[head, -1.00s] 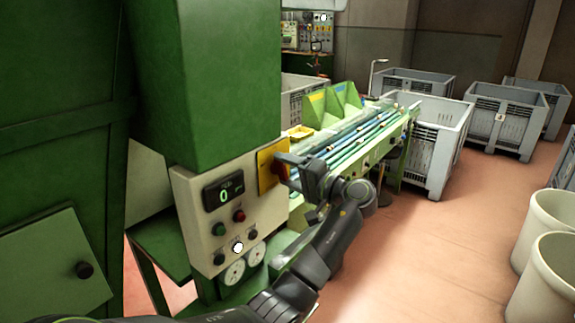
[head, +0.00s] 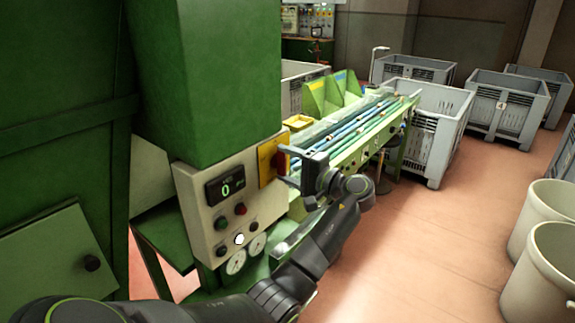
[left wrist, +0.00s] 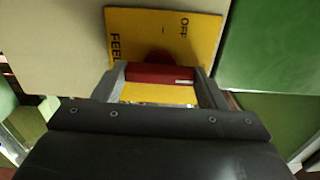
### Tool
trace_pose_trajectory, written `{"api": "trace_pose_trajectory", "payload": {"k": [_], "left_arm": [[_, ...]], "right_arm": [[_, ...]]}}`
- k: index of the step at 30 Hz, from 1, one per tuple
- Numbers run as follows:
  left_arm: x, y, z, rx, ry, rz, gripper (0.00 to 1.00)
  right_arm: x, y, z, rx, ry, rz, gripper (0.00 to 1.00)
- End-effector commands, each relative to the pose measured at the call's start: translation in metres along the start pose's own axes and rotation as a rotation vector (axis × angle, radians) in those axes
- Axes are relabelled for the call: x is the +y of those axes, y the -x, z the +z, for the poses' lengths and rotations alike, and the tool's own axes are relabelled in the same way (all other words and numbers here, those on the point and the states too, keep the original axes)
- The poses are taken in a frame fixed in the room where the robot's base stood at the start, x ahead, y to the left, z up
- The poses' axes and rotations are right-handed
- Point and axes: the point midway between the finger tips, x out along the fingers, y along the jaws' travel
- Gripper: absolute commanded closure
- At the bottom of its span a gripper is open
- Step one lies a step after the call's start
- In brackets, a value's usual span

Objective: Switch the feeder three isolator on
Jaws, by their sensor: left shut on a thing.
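The isolator is a red rotary handle (head: 281,160) on a yellow plate (head: 266,154), on the side of the pale control box under the green column. My left gripper (head: 287,165) is at the handle, fingers pointing left toward the plate. In the left wrist view the red handle (left wrist: 160,74) lies between the two fingertips, and the gripper is shut on it. The yellow plate (left wrist: 205,40) shows "OFF" and part of a word starting "FEE"; the rest of the plate is hidden. My right gripper is not in view.
The control box (head: 196,222) has a display reading 0, several buttons and gauges. A green conveyor table with blue-green strips (head: 350,130) stands just behind the gripper. Grey crates (head: 505,105) stand further back; pale bins (head: 550,265) are at right. The floor between is clear.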

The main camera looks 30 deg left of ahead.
Motion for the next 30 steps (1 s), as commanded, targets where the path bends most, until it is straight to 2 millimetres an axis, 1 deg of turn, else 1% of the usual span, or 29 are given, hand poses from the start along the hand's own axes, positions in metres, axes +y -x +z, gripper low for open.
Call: {"api": "trace_pose_trajectory", "payload": {"k": [2, 3, 7, 8, 16, 20, 23, 26, 30], "left_arm": [[0.000, 0.000, -0.001, 0.002, -0.003, 0.000, 0.57], [0.000, 0.000, -0.001, 0.002, -0.003, 0.000, 0.32], [0.000, 0.000, 0.000, 0.001, -0.002, 0.000, 0.15], [0.000, 0.000, 0.000, 0.001, -0.002, 0.000, 0.13], [0.000, 0.001, 0.000, 0.001, -0.001, 0.000, 0.13], [0.003, 0.010, -0.001, 0.002, 0.000, 0.002, 0.13], [0.005, 0.027, -0.001, 0.004, 0.001, 0.003, 0.13], [0.006, 0.050, -0.001, 0.005, 0.002, 0.004, 0.13], [0.007, 0.085, -0.001, 0.006, 0.001, 0.003, 0.13]], "right_arm": [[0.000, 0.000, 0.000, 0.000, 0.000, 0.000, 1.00], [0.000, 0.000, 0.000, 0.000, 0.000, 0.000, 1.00], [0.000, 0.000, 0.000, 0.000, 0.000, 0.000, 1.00], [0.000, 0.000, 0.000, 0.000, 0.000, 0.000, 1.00], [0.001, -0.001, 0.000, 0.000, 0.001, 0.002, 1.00], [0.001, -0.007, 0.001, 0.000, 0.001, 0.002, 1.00], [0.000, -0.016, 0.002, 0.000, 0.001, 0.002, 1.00], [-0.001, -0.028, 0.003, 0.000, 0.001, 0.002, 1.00], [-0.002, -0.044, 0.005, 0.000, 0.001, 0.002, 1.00]]}}
